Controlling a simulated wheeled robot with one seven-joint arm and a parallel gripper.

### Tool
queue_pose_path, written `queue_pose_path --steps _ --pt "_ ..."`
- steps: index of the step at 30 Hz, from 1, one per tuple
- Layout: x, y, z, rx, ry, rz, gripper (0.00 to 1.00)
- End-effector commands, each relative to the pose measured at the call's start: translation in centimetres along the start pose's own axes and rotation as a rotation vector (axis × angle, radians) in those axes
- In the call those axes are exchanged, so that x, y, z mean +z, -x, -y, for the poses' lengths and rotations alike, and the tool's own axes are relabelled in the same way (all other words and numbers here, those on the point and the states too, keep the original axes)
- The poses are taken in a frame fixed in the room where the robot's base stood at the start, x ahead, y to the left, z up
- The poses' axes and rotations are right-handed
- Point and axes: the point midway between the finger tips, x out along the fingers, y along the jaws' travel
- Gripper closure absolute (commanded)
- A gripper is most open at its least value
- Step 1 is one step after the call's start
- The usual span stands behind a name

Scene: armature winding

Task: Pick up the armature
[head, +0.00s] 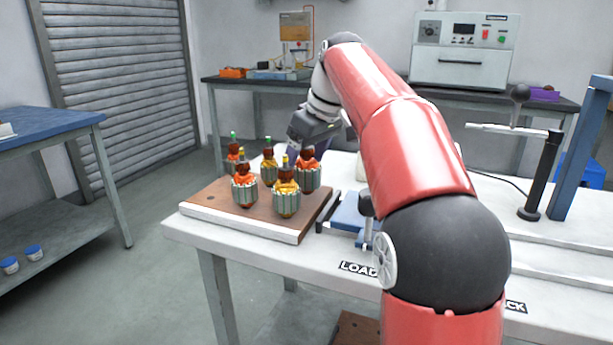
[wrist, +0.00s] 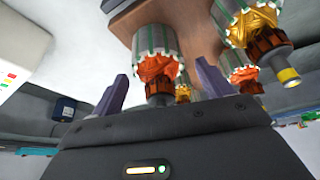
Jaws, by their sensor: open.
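Several armatures stand upright on a brown wooden board (head: 205,198), with striped green-and-grey cores, orange or yellow windings and shafts pointing up. The rear right armature (head: 308,176) is closest to my gripper (head: 316,140), which is just behind and above it. In the wrist view, my gripper's two purple-grey fingers (wrist: 160,82) are apart, and an armature with orange windings (wrist: 155,45) shows between and beyond them. No contact is visible. A yellow-wound armature (wrist: 245,22) and others are to its right. My arm hides part of the table behind the gripper.
The board lies at the left end of a white table (head: 255,256). A blue fixture (head: 350,213) is right of the board. A black post with a lever (head: 540,175) stands farther right. A back bench (head: 385,92) holds a grey oven-like unit (head: 464,55).

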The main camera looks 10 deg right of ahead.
Motion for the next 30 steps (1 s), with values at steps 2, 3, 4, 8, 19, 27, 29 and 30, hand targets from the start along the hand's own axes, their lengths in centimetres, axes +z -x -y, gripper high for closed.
queue_pose_path --steps 2,3,4,8,19,27,29,30 --pt "0.05 -0.74 0.05 0.000 0.000 0.000 0.22" --pt "0.04 -0.85 0.05 0.000 0.000 0.000 0.22" --pt "0.03 -0.89 0.04 0.001 0.000 0.000 0.22" --pt "0.01 -0.86 0.03 0.001 0.000 0.000 0.22" --pt "0.01 -0.86 0.03 0.000 0.000 0.000 0.62" --pt "-0.03 -0.75 0.05 0.002 0.000 -0.002 0.87" --pt "-0.03 -0.75 0.05 0.002 0.000 -0.002 0.87" --pt "-0.03 -0.75 0.05 0.002 0.000 -0.002 0.87"
